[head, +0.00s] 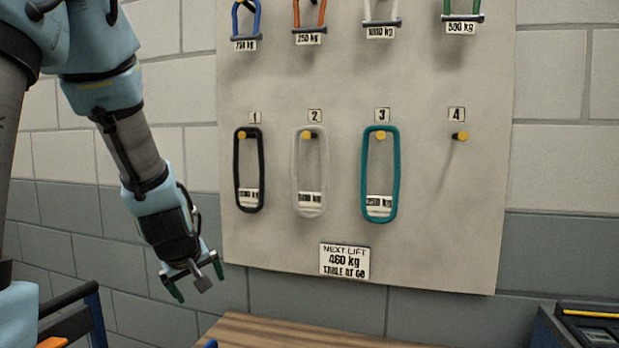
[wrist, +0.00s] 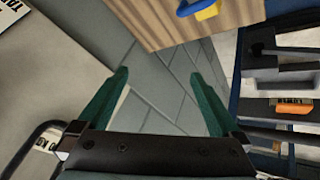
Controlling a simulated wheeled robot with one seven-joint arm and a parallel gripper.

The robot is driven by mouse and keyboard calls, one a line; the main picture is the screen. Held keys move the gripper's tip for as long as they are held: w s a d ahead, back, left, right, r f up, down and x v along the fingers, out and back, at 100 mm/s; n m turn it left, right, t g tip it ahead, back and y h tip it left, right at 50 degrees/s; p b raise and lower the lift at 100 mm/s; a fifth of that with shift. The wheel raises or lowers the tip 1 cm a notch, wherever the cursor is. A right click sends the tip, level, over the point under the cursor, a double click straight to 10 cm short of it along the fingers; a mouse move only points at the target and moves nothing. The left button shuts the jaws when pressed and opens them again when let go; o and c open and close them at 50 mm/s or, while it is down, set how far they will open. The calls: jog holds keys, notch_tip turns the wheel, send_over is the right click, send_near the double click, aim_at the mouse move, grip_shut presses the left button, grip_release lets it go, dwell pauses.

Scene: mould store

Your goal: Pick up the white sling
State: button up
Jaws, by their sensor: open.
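The white sling (head: 298,180) hangs as a long loop from the yellow-tipped peg under label 2 on the wall board, with a tag at its lower end. A black sling (head: 237,175) hangs to its left on peg 1 and a teal sling (head: 393,175) to its right on peg 3. My gripper (head: 190,284) is open and empty, pointing down, left of the board's lower edge and well apart from the white sling. In the wrist view its green fingers (wrist: 162,95) are spread with nothing between them. I cannot make out the white sling there.
The board (head: 440,235) has an empty peg 4 (head: 460,136) and shackles along its top. A sign (head: 344,262) reads "NEXT LIFT 460 kg". A wooden tabletop (head: 270,332) lies below. A dark case (head: 585,325) stands at the right. The space before the slings is clear.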

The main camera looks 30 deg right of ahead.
jog(key=w+d+r+n+t+h, duration=0.1)
jog(key=w+d+r+n+t, duration=0.1)
jog(key=d, duration=0.4)
jog(key=w+d+r+n+t, duration=0.1)
jog(key=w+d+r, duration=0.15)
jog(key=d, duration=0.25)
jog(key=n+t+y+b, duration=0.25)
jog(key=n+t, duration=0.55)
jog(key=n, duration=0.5)
send_near(314, 206)
jog(key=shift+y, duration=0.35)
jog(key=w+p, duration=0.1)
jog(key=w, duration=0.1)
jog(key=w+p, duration=0.1)
jog(key=w, duration=0.1)
jog(key=w+p, duration=0.1)
jog(key=w, duration=0.1)
jog(key=shift+w+d+r, duration=0.1)
jog(key=shift+d+r, duration=0.05)
jog(key=shift+d, duration=0.2)
jog(key=shift+w+d+f+p, duration=0.15)
jog(key=shift+w+p, duration=0.45)
jog(key=shift+w, duration=0.55)
jog(key=shift+w+a+f+p, duration=0.15)
jog(key=shift+w+p, duration=0.4)
jog(key=shift+w, duration=0.65)
jog(key=shift+d, duration=0.1)
jog(key=c, duration=1.4)
